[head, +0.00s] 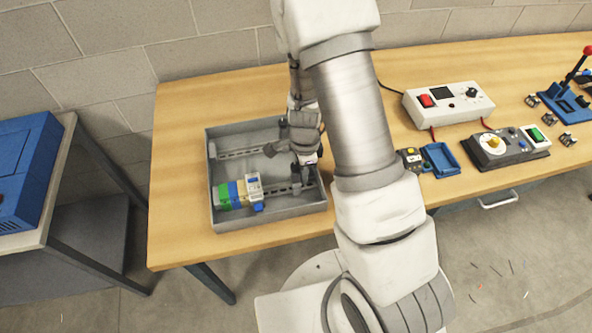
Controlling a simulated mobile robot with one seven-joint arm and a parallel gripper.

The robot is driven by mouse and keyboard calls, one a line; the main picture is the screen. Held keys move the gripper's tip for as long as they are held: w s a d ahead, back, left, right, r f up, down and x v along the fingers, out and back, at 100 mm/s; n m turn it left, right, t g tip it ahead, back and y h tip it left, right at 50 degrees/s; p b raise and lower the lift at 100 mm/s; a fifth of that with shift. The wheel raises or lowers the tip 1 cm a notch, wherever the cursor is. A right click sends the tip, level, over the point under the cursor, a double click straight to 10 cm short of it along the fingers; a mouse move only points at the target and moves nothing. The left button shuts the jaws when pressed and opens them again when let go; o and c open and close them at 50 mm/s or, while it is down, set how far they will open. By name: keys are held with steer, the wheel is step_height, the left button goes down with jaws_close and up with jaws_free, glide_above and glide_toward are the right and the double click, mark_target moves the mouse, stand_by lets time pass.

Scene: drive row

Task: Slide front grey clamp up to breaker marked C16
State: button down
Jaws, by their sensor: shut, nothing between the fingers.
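A grey open box (213,208) on the wooden table holds two slotted metal rails. The breaker's marking is too small to read. My gripper (308,166) is shut, reaching down at the right end of the front rail, right of the breaker with bare rail between. The front grey clamp cannot be made out clearly; my gripper and arm cover that end.
The rear rail (237,153) has a small grey piece at its left end. The box walls stand around my gripper. On the right of the table are a white power unit (448,104), a blue tray (440,159) and a dark tester (492,148). Bare table lies left of the box.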

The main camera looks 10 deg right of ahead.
steer(key=shift+a+p, duration=1.3)
steer(key=shift+a, duration=2.65)
steer(key=shift+d, duration=0.65)
step_height(320, 180, up, 10)
steer(key=p, duration=0.7)
steer(key=shift+p, duration=0.3)
